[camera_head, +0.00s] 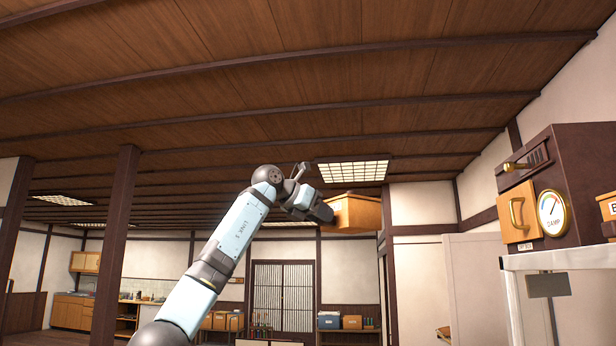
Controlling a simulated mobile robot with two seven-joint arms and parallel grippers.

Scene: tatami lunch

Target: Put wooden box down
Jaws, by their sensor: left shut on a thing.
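The wooden box (357,213) is light orange-brown and is held up in the air, right of the middle of the head view. My left gripper (326,211) is shut on it at its left side. The fingertips are partly hidden, so the exact grip on the box is hard to see. The box looks about level, with nothing visible directly under it. My right gripper is not in view.
A dark wooden cabinet (574,190) with a round dial (552,213) stands on a white shelf (560,259) at the right. Several boxes (351,322) sit on low shelving at the back. A dark post (117,245) stands at the left.

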